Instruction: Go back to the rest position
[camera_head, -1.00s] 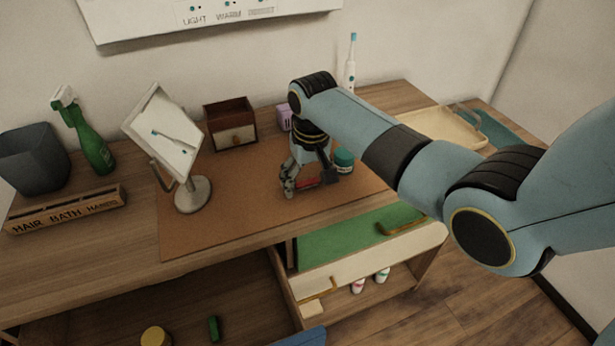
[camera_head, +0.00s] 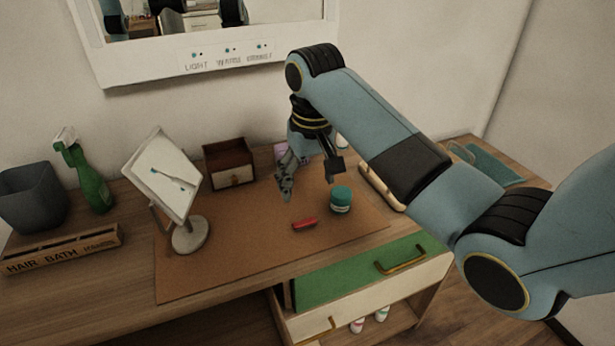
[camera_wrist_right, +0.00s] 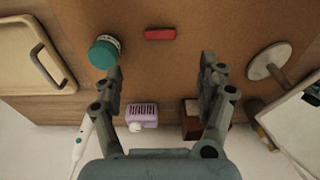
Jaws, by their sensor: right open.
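My right gripper (camera_head: 308,182) is above the brown mat (camera_head: 250,240) on the counter, with its fingers pointing down. In the right wrist view the gripper (camera_wrist_right: 160,85) is open with nothing between its fingers. A small red block (camera_head: 304,224) lies on the mat below and in front of it; it also shows in the right wrist view (camera_wrist_right: 160,33). A jar with a teal lid (camera_head: 341,200) stands on the mat right of the red block. My left gripper is not in either view.
A tilted mirror on a stand (camera_head: 189,235), a small wooden drawer box (camera_head: 229,165), a green spray bottle (camera_head: 92,185) and a dark bin (camera_head: 33,197) stand on the left and back. A tray (camera_head: 382,188) is at right.

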